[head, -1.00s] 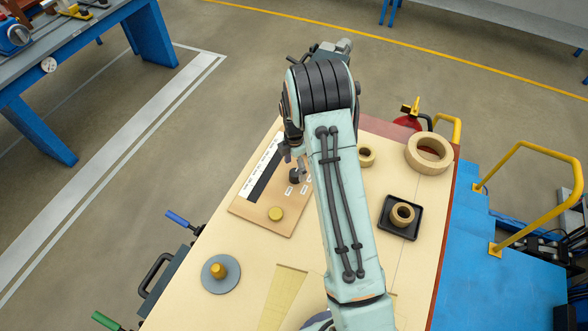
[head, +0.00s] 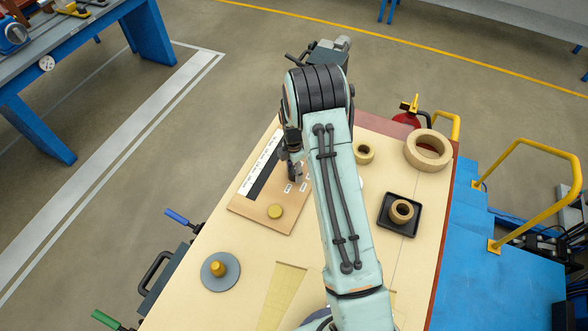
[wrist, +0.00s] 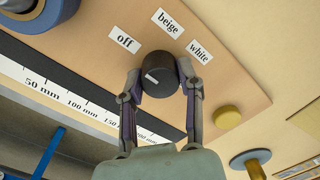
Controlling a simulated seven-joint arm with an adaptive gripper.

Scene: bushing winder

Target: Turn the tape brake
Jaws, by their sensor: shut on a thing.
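The tape brake is a dark round knob (wrist: 160,72) on a light wooden panel (wrist: 100,15), with a short pale mark on its face. Labels "off" (wrist: 125,40), "beige" (wrist: 168,22) and "white" (wrist: 199,52) lie around its far side. The mark sits left of the knob's middle; which label it points to is not clear. My gripper (wrist: 161,88) is shut on the knob, one finger on each side. In the head view my gripper (head: 293,168) is over the panel (head: 250,211), and the arm and fingers hide part of the knob.
A yellow button (head: 275,211) is on the panel near the knob, beside a ruler strip (head: 262,165). A grey disc with a yellow post (head: 220,271) stands nearer. Tape rolls (head: 428,150) and a black tray (head: 399,229) are to the right of my arm.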

